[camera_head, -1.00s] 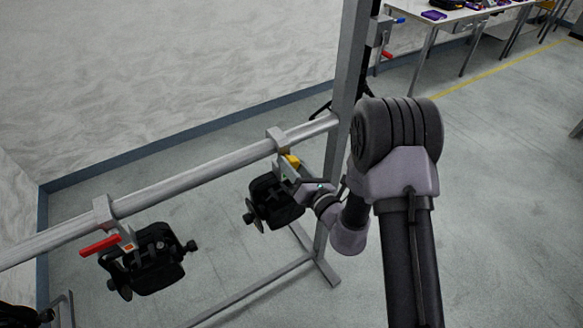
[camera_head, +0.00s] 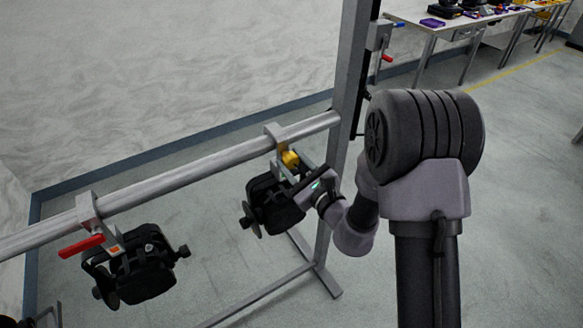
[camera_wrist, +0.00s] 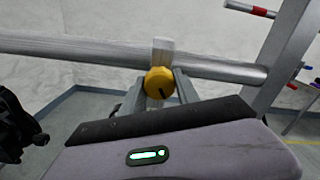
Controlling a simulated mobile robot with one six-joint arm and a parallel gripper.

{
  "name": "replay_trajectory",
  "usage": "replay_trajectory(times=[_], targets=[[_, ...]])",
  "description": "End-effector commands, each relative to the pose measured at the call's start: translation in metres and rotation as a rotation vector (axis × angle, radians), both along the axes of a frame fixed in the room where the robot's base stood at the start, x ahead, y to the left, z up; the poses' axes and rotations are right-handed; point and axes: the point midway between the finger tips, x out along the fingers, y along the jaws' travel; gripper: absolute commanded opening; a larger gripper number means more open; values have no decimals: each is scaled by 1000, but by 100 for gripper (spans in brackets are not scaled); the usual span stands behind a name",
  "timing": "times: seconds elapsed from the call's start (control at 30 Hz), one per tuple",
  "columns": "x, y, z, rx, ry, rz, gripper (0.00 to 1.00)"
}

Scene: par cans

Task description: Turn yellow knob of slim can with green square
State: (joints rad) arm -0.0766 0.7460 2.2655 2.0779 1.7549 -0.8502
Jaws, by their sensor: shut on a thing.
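The yellow knob (camera_head: 290,158) sits on the clamp (camera_head: 275,137) of the right-hand lamp can on the rail. The black can (camera_head: 270,203) hangs below the clamp, partly behind my wrist. My gripper (camera_head: 298,167) reaches in from the right and is shut on the knob. Its grey fingers (camera_wrist: 159,92) stand on both sides of the knob in the wrist view.
A metal rail (camera_head: 190,175) runs across to an upright post (camera_head: 345,120). A second black can (camera_head: 135,265) with a red handle (camera_head: 82,246) and an orange square hangs to the left. A table (camera_head: 455,20) with items stands at the back right. Open floor lies to the right.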

Motion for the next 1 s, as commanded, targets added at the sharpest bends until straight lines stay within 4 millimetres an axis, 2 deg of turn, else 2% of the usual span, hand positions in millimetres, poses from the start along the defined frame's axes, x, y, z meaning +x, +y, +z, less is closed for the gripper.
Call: replay_trajectory(times=[0.5, 1.0], targets=[[1, -1, 0, -268, -185, -2, 0], [1, -1, 2, -323, -222, -3, 0]])
